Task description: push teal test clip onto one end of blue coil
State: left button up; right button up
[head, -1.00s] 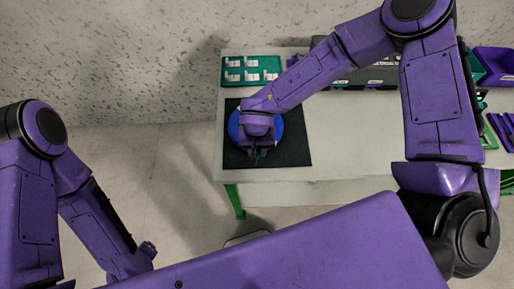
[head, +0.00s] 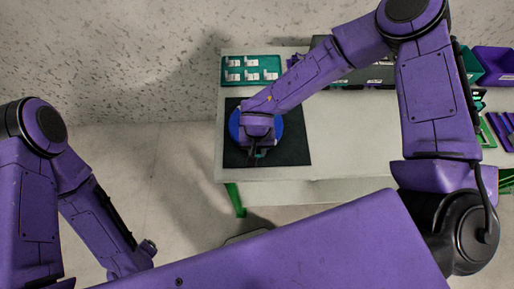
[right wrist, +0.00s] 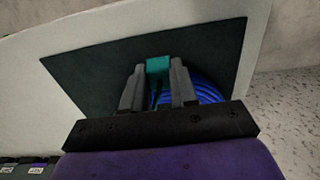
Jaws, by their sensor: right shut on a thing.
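The blue coil (head: 234,122) lies on a black mat (head: 293,148) at the left end of the table, partly hidden under my right gripper. It also shows in the right wrist view (right wrist: 205,88), beside and behind the fingers. My right gripper (right wrist: 158,85) is shut on the teal test clip (right wrist: 158,65), which sticks out between the fingertips over the coil. In the head view the right gripper (head: 257,153) points down at the coil's near side. Whether the clip touches the coil's end is hidden. My left gripper (head: 148,247) hangs off the table at lower left; its jaws are unclear.
A teal tray (head: 251,78) with several white pieces stands behind the mat. Purple bins (head: 495,62) and green racks are at the right. The table's middle (head: 350,130) is clear. A row of labelled boxes stands at the back.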

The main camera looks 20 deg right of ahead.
jog(key=shift+s+f+p, duration=0.1)
jog(key=shift+p, duration=0.3)
dwell(0.9)
jog(key=o, duration=0.7)
jog(key=shift+c, duration=0.2)
jog(key=shift+o, duration=0.3)
jog(key=o, duration=0.5)
